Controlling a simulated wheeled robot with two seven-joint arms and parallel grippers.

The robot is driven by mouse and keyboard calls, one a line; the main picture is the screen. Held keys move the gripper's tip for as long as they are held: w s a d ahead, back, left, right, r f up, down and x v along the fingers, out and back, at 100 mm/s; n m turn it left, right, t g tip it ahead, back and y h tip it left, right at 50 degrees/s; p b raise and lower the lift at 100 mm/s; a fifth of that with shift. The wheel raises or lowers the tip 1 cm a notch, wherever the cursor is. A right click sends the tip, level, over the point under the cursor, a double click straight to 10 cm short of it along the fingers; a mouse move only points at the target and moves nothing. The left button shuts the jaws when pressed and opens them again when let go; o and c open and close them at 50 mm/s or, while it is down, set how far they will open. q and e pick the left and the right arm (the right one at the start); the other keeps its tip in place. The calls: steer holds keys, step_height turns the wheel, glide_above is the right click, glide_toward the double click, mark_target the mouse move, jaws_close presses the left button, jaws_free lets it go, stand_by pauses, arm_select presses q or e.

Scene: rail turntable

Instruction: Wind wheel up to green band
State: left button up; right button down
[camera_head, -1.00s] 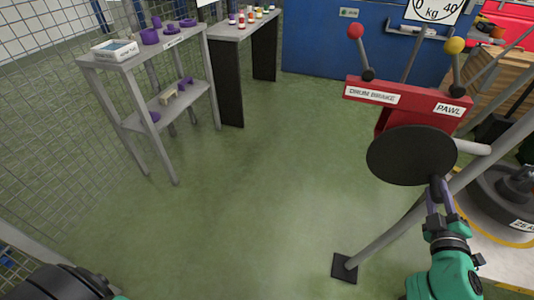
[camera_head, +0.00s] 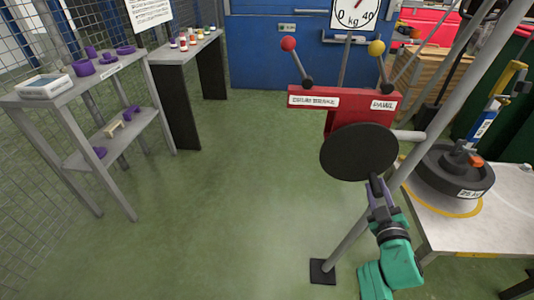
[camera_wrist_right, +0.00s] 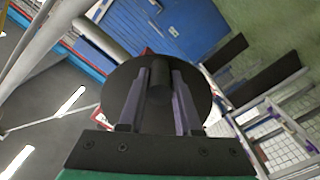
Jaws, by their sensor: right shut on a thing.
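The wheel (camera_head: 358,152) is a black disc mounted at the front of a red winch box (camera_head: 340,103). Its dark handle (camera_wrist_right: 160,85) shows in the right wrist view, in front of the disc (camera_wrist_right: 120,88). My right gripper (camera_head: 377,188) is at the lower right rim of the wheel in the head view. In the right wrist view the gripper (camera_wrist_right: 159,98) has its two fingers on either side of the handle, shut on it. A dial (camera_head: 354,14) marked 0, kg and 40 stands behind, cut off at the top; no green band shows. My left gripper is out of view.
A red-knobbed lever (camera_head: 289,46) labelled drum brake and a yellow-knobbed lever (camera_head: 376,50) labelled pawl rise from the box. A grey pole (camera_head: 440,115) slants beside the wheel. A dark weight (camera_head: 452,172) sits on a pale platform (camera_head: 435,225).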

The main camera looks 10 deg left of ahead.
steer(key=shift+s+a+f+m, duration=0.1)
steer(key=shift+a+f+m, duration=0.8)
steer(key=shift+m, duration=0.3)
steer(key=shift+c, duration=2)
jaws_free()
steer(key=shift+r, duration=0.2)
steer(key=shift+s+d+r, duration=0.1)
steer(key=shift+s, duration=0.05)
steer(key=s+p, duration=0.2)
steer(key=s, duration=0.5)
steer(key=shift+s+p, duration=0.25)
steer(key=shift+p, duration=0.15)
